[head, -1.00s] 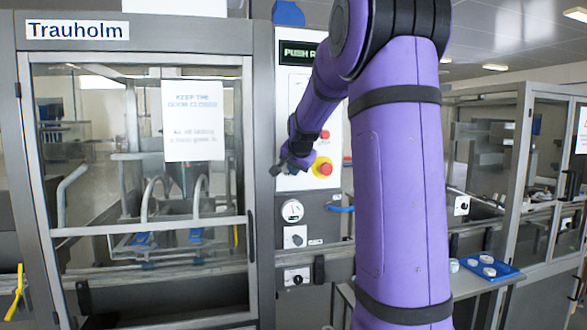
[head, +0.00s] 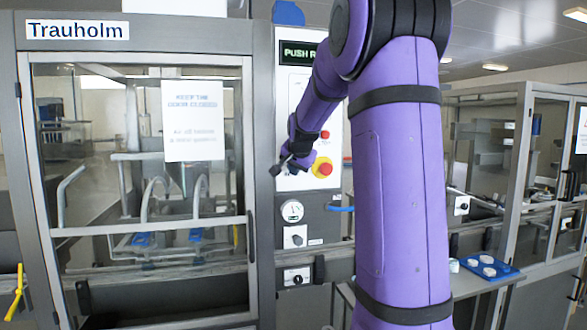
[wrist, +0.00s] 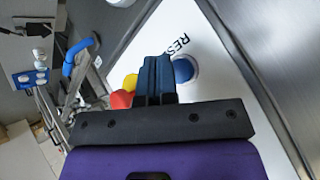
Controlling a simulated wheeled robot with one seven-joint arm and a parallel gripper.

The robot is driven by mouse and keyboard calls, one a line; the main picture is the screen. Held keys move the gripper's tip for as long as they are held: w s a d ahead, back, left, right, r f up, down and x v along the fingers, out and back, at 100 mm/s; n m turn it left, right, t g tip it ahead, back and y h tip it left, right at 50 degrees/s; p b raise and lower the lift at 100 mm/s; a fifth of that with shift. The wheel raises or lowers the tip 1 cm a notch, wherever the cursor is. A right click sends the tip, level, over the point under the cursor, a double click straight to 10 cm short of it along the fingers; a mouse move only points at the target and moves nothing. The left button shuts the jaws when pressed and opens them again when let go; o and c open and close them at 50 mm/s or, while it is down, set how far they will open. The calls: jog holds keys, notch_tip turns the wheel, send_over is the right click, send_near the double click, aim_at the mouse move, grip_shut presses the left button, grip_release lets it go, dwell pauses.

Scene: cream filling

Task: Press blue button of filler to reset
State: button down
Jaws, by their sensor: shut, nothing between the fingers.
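The filler (head: 260,120) stands ahead, with a white control panel that reads "PUSH R..." on its display (head: 301,53). In the wrist view the blue button (wrist: 184,69) sits on the white panel below the letters "RES". My gripper (wrist: 157,62) is shut and empty, its fingertips just left of the blue button and partly covering it; I cannot tell whether they touch. In the head view my gripper (head: 281,166) is in front of the panel's lower left, and the blue button is hidden there.
A red and yellow emergency stop (head: 323,168) is close to my gripper, and it shows in the wrist view (wrist: 124,92). A smaller red button (head: 325,134) is above it. A blue handle (head: 340,208) juts out below. A blue tray (head: 488,268) holds several white pots at right.

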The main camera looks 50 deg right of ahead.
jog(key=shift+w, duration=0.1)
jog(key=shift+w+d, duration=0.2)
jog(key=shift+w, duration=0.1)
jog(key=shift+w+d, duration=0.25)
jog(key=shift+w, duration=0.1)
dwell(1.0)
jog(key=shift+s+a, duration=0.1)
jog(key=shift+s, duration=0.05)
jog(key=shift+s+a, duration=0.35)
jog(key=shift+s, duration=0.25)
dwell(0.3)
jog(key=shift+s+a, duration=0.45)
jog(key=shift+s, duration=0.25)
jog(key=shift+s+a, duration=0.4)
jog(key=shift+s, duration=0.35)
jog(key=shift+s+a, duration=0.45)
jog(key=shift+s, duration=0.25)
